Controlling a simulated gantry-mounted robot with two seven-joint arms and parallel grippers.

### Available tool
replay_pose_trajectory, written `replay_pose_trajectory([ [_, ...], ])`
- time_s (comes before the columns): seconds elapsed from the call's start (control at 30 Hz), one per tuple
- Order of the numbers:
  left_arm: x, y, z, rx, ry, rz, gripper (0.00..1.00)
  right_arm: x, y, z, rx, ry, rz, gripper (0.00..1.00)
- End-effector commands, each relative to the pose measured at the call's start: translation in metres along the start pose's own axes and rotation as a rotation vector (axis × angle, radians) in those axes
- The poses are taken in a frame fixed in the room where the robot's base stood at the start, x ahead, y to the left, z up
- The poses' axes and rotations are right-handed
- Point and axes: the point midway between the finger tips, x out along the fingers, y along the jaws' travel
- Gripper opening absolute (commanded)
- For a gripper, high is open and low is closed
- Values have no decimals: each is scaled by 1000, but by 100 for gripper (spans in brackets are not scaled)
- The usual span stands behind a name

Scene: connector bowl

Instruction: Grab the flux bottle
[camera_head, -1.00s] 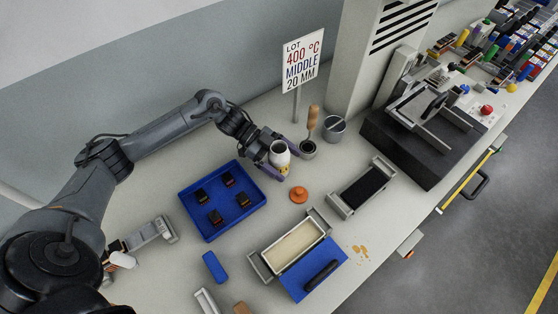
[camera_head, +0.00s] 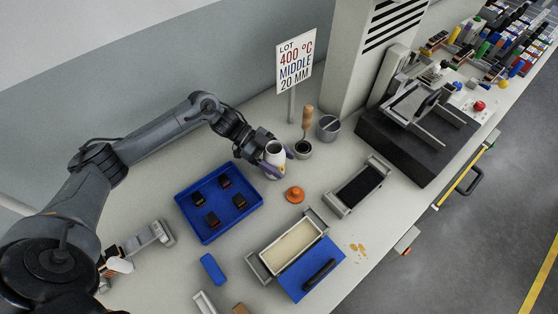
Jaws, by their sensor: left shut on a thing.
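The flux bottle, which I take to be the small white bottle (camera_head: 275,150), stands upright on the bench in front of the sign, with a dark ring at its top. My left gripper (camera_head: 277,163) is shut on it from the left, with purplish fingers at its sides. The fingers partly hide the bottle's lower body. I cannot tell whether its base touches the bench. My right gripper is not in view.
An orange knobbed piece (camera_head: 295,194) lies in front of the bottle. A wooden-handled tool in a small pot (camera_head: 304,150) and a grey cup (camera_head: 328,128) stand close on the right. A blue tray (camera_head: 246,208) with dark parts is at the left.

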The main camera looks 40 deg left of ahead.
Motion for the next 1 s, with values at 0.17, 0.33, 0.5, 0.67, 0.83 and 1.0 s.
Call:
replay_pose_trajectory([
  [0.17,-3,-1,-8,3,1,-1,26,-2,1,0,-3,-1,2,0],
  [0.33,-8,-1,-18,3,2,-1,26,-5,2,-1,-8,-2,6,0],
  [0.5,-14,-1,-33,4,2,-1,26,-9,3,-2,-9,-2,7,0],
  [0.67,-7,0,-47,4,3,1,26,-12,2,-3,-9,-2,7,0],
  [0.83,5,1,-64,4,4,0,26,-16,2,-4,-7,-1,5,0],
  [1.0,17,2,-80,4,4,0,26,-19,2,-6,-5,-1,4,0],
])
